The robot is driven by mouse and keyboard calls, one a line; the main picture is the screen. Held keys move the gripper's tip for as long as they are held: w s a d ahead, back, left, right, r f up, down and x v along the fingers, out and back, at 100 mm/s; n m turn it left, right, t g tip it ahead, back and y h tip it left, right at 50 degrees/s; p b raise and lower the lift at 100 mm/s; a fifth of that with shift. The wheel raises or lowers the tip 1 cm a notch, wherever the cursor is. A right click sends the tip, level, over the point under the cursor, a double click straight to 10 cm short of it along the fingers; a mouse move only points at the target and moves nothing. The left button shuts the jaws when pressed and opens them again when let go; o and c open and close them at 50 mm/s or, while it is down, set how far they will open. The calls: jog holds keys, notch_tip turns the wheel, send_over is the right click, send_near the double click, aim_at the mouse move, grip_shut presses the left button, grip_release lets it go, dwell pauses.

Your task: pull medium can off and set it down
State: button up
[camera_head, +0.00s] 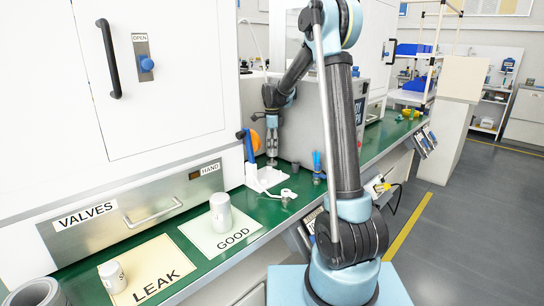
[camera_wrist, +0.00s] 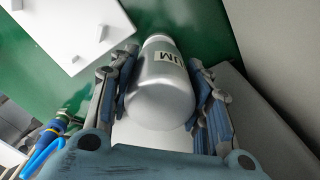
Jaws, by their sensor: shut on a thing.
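The medium can, a silver-white can with a label ending in "UM", shows in the wrist view (camera_wrist: 158,95). My gripper (camera_wrist: 164,80) is shut on it, with one finger on each side of its body. In the head view, my gripper (camera_head: 271,150) is at the back of the green bench, above the white fixture (camera_head: 265,180). The can is too small there to tell clearly. In the wrist view, a white plate with pegs (camera_wrist: 65,30) lies at upper left. I cannot tell whether the can touches anything below it.
A can (camera_head: 221,212) stands on the GOOD sheet (camera_head: 234,239), and a smaller can (camera_head: 112,276) stands on the LEAK sheet (camera_head: 154,265). A grey box (camera_head: 308,120) is right of my gripper. The white cabinet (camera_head: 160,70) is left. Blue-handled tools (camera_head: 317,165) stand near the bench edge.

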jog(key=shift+r, duration=0.15)
jog(key=shift+r, duration=1.85)
